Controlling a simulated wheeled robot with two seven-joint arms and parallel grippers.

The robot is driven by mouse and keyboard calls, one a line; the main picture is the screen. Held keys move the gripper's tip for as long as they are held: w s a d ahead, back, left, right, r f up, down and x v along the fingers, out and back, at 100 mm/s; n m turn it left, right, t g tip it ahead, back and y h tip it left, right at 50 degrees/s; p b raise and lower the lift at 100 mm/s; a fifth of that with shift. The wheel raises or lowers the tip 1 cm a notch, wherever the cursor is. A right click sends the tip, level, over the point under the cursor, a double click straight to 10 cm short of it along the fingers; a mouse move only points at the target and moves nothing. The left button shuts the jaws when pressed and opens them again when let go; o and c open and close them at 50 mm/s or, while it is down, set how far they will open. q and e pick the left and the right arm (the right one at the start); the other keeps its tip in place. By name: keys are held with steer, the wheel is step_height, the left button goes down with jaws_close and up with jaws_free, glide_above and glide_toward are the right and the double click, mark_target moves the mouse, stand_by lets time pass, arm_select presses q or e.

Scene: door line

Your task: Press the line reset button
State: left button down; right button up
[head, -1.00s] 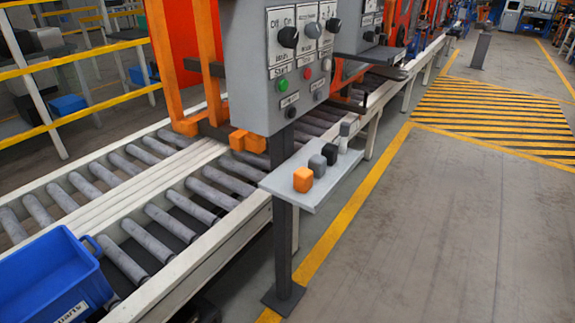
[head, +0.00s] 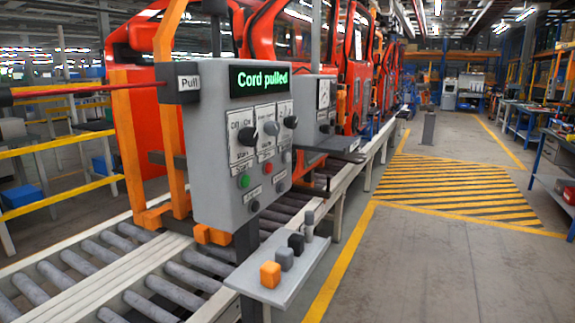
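A grey control panel (head: 215,150) stands on a post beside the roller conveyor. Its lit green display (head: 261,77) reads "Cord pulled". The small labels are too blurred to tell which one is the reset. Neither of my grippers is in view.
A red cord (head: 80,90) runs left from a box marked "Pull" (head: 188,82). A small shelf (head: 285,270) below the panel holds an orange block (head: 270,274) and several grey or black pieces. The floor (head: 430,270) to the right is clear.

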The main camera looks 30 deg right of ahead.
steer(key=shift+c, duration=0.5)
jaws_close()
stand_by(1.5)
